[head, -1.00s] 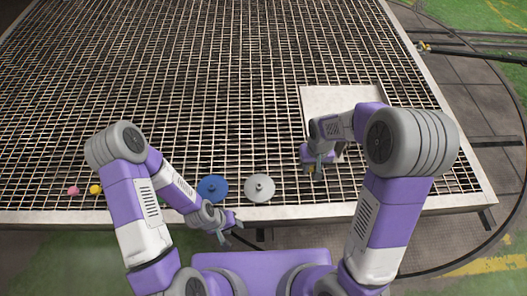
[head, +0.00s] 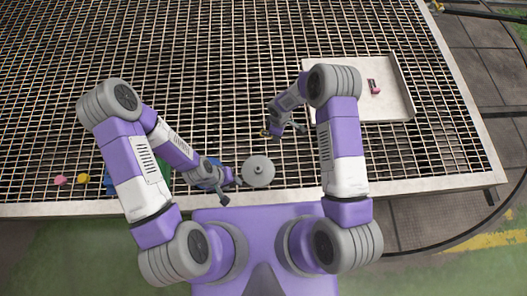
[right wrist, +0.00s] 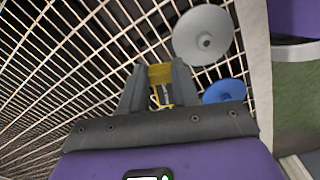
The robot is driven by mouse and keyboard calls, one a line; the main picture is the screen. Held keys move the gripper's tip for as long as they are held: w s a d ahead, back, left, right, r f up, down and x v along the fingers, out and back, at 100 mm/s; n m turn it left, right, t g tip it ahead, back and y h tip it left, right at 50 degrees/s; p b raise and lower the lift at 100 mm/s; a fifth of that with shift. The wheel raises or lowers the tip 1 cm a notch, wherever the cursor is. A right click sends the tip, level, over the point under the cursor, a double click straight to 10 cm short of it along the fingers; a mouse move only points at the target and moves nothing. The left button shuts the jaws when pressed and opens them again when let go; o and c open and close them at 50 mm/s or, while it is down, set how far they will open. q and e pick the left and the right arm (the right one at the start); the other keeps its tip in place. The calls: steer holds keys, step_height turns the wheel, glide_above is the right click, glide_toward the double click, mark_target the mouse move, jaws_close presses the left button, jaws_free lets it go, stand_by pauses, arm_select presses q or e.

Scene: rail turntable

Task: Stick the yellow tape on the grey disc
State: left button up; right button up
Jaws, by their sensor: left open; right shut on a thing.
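My right gripper (head: 272,131) is shut on the yellow tape (right wrist: 160,74), which shows between its fingers in the right wrist view. It is above the grating, beyond the grey disc (head: 258,171) and apart from it. The grey disc, round with a central knob, lies on the grating near the front edge; it also shows at the top of the right wrist view (right wrist: 203,35). My left gripper (head: 230,184) is open and empty just left of the grey disc. A blue disc (right wrist: 224,91) lies beside the grey one; my left arm mostly hides it in the head view.
A shallow pale tray (head: 398,108) at the right holds a small pink and dark object (head: 374,86). Small pink (head: 60,180) and yellow (head: 83,180) pieces lie at the front left. The grating beyond the arms is clear.

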mark_target(264, 160)
steer(key=shift+s+a+f+n+b, duration=0.4)
steer(key=shift+a+f+n+b, duration=0.5)
steer(key=shift+f, duration=2.15)
steer(key=shift+s+a+f+n+b, duration=0.45)
steer(key=shift+a+f+n+b, duration=0.4)
steer(key=shift+f, duration=2.25)
steer(key=shift+s+a+f+n+b, duration=0.4)
steer(key=shift+a+f+n+b, duration=0.5)
steer(key=shift+f, duration=2.15)
steer(key=shift+a, duration=0.2)
steer(key=shift+f+b, duration=0.5)
steer(key=shift+b, duration=0.15)
steer(key=shift+s+f+b, duration=0.1)
steer(key=shift+b, duration=0.2)
steer(key=o, duration=1.1)
